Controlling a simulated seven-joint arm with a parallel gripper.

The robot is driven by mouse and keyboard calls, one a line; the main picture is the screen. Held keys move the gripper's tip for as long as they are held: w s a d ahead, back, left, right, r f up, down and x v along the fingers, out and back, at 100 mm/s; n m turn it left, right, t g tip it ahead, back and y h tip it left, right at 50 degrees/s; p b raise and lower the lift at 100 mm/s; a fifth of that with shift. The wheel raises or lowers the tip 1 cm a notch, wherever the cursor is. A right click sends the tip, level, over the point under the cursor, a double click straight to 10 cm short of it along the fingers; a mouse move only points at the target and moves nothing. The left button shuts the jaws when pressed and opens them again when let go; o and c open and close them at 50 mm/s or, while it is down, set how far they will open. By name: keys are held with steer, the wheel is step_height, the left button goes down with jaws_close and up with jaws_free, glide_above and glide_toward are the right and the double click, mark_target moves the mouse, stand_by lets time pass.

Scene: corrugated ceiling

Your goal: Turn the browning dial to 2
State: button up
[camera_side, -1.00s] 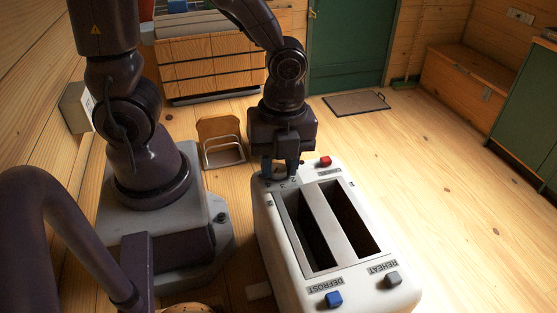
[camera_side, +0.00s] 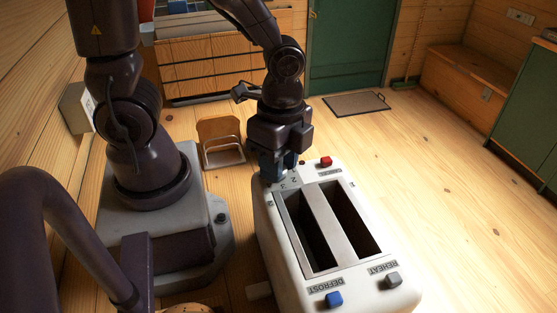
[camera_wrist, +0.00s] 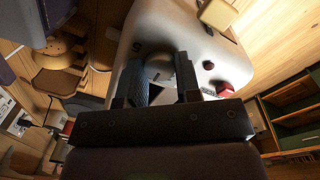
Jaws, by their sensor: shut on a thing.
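The white toaster (camera_side: 262,225) stands on the wooden surface with its two slots facing up. My gripper (camera_side: 277,174) points down at the toaster's far end, and its fingers are shut on the browning dial. In the side view my fingers hide the dial. Small printed numerals, seemingly including 2 and 3, show beside the fingers. I cannot read where the dial points.
A red button (camera_side: 326,162) sits close right of my gripper. A blue button (camera_side: 333,299) by DEFROST and a grey button (camera_side: 393,279) by REHEAT are at the near end.

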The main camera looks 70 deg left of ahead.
stand_by(0.3)
steer(key=o, duration=0.9)
steer(key=shift+o, duration=0.2)
steer(key=shift+r, duration=0.1)
step_height(320, 180, up, 13)
steer(key=shift+w+a, duration=0.2)
steer(key=shift+w, duration=0.15)
